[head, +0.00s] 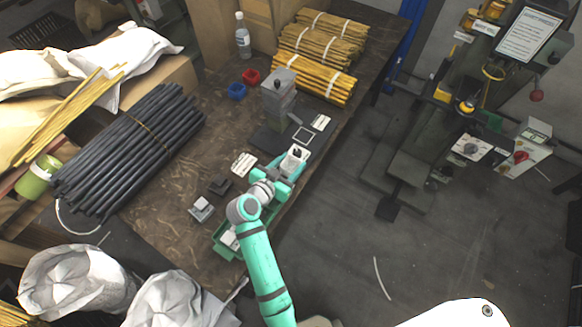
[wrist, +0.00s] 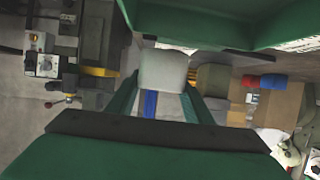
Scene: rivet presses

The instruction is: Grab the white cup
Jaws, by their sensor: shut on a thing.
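The white cup (head: 297,153) is at the end of my teal arm in the head view, over the long edge of the brown worktable. In the wrist view, the white cup (wrist: 163,70) sits between the two green fingers, which touch its sides. My gripper (head: 291,165) is shut on it; the fingers also show in the wrist view (wrist: 160,95). The gripper hides part of the cup, and its inside is hard to make out. I cannot tell whether the cup touches the surface below.
A red cup (head: 250,76) and a blue cup (head: 236,91) stand farther back on the worktable (head: 190,150). A grey block-like device (head: 279,92) stands close behind the gripper. Dark rods (head: 130,150) and yellow bundles (head: 320,45) lie around. A press (head: 465,110) stands right, beyond open floor.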

